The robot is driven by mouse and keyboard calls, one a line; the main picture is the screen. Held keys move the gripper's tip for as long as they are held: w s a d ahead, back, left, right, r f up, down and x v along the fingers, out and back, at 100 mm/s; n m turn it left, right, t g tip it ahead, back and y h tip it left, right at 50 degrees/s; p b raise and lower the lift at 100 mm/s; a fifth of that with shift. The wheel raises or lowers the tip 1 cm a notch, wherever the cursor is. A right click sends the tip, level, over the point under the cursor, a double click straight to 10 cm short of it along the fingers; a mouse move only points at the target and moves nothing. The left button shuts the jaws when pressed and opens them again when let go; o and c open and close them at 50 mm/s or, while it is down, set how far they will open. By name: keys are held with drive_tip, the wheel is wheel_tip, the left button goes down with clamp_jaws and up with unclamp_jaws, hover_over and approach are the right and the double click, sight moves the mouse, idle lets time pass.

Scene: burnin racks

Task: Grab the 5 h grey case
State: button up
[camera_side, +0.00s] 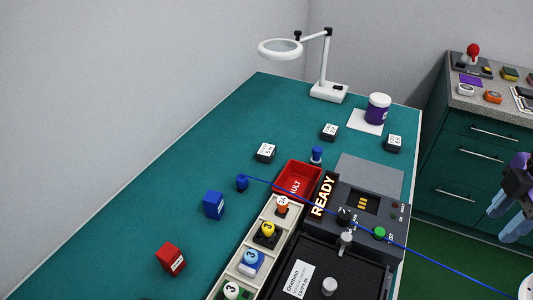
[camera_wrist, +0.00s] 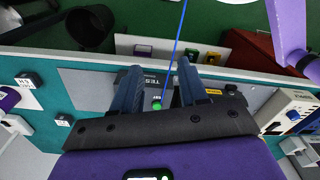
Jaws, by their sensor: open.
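Three small dark cases with white labels lie on the green table in the side view. One is left of centre (camera_side: 265,153), one is at the back near the lamp (camera_side: 330,132), and one is at the right edge (camera_side: 394,143). The labels are too small to read surely. In the wrist view, one case (camera_wrist: 28,80) has an upside-down label resembling 5 H, and another case (camera_wrist: 63,120) is beside it. My gripper (camera_side: 504,214) is open and empty, off the table's right side. Its blue fingers also show in the wrist view (camera_wrist: 160,72).
A magnifier lamp (camera_side: 328,92) stands behind. The red bin (camera_side: 298,180), tester (camera_side: 368,205) and cream rack (camera_side: 240,270) fill the front. A blue cord (camera_side: 440,258) crosses towards the right.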

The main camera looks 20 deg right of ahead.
drive_tip(key=o, duration=0.8)
drive_tip(key=shift+c, duration=0.2)
drive_tip(key=m+t+y, duration=0.2)
drive_tip(key=t+y, duration=0.1)
hover_over(267, 149)
drive_tip(key=s+d, duration=0.2)
wheel_tip(267, 149, down, 13)
drive_tip(key=shift+s+r, duration=0.15)
drive_tip(key=shift+w+x, duration=0.1)
drive_tip(key=shift+x, duration=1.2)
drive_tip(key=shift+w+x, duration=0.15)
drive_tip(key=shift+x, duration=1.15)
